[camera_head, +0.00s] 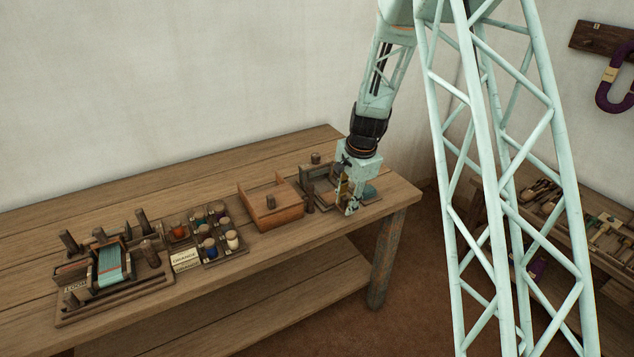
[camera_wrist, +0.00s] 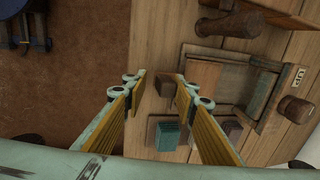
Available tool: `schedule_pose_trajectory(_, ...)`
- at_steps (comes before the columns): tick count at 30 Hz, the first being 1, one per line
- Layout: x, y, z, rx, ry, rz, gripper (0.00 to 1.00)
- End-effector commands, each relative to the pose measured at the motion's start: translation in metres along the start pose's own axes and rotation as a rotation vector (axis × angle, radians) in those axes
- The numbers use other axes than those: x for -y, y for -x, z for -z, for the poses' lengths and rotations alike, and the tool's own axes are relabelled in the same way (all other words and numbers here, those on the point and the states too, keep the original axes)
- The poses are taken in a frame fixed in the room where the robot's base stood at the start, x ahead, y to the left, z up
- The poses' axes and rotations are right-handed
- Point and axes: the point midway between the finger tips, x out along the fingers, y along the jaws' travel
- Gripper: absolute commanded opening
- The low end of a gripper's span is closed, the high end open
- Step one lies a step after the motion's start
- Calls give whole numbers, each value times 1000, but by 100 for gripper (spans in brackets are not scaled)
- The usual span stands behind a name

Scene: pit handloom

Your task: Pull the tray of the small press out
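The small press (camera_head: 317,178) is a dark wooden frame near the right end of the bench, partly hidden behind my gripper. In the wrist view, what looks like its tray (camera_wrist: 200,78) is a flat brown wooden piece at the frame's near side. A small dark brown block (camera_wrist: 165,86), seemingly the tray's handle, shows between my fingers. My gripper (camera_wrist: 158,80) is open, its fingers apart with the block nearer the right finger. I cannot tell whether they touch. In the head view my gripper (camera_head: 350,205) points down at the press.
A teal block (camera_wrist: 167,137) lies close beside the right finger. An open wooden box (camera_head: 275,208), several small pots (camera_head: 209,245) and a small loom (camera_head: 110,263) stand farther left. The bench's edge and the floor (camera_wrist: 70,85) lie left in the wrist view.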

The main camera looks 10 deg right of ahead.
Motion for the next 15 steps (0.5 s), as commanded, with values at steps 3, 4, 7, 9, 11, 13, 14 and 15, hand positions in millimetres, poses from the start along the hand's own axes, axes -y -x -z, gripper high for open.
schedule_pose_trajectory(3,-3,0,0,1,0,-3,24)
schedule_pose_trajectory(4,-3,0,0,1,0,-3,24)
schedule_pose_trajectory(7,-3,0,0,2,0,-3,24)
schedule_pose_trajectory(9,-3,0,0,2,0,-3,24)
schedule_pose_trajectory(11,-3,0,0,2,0,-4,24)
schedule_pose_trajectory(13,-3,0,0,2,0,-4,24)
schedule_pose_trajectory(14,-3,0,-1,2,0,-4,24)
schedule_pose_trajectory(15,-3,0,-1,2,0,-4,24)
